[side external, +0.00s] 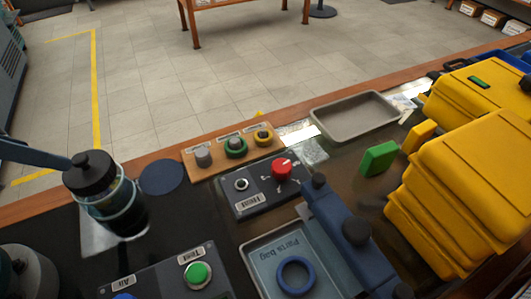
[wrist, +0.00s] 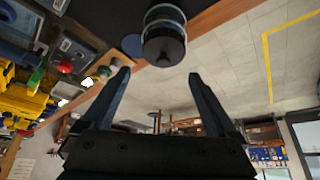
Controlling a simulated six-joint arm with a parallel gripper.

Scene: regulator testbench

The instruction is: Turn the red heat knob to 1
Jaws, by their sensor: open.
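The red heat knob (side external: 281,168) sits on a dark panel labelled Heat (side external: 250,199) in the side external view. Its white pointer mark is toward the upper right; the small scale marks around it are too small to read surely. The knob also shows at the left of the wrist view (wrist: 66,67). My gripper (wrist: 160,73) is open, with nothing between its two dark blue fingers. It is well apart from the knob, which lies left of the fingers. A blue bar at the left edge of the side view may be a finger of mine; I cannot tell.
A black-lidded jar (side external: 112,205) stands left of the panel, and beyond my fingertips in the wrist view. A wooden block with grey, green and yellow knobs (side external: 235,147) lies behind the panel. A blue-grey fixture (side external: 335,225) stands close at right. Yellow cases (side external: 470,185) are farther right.

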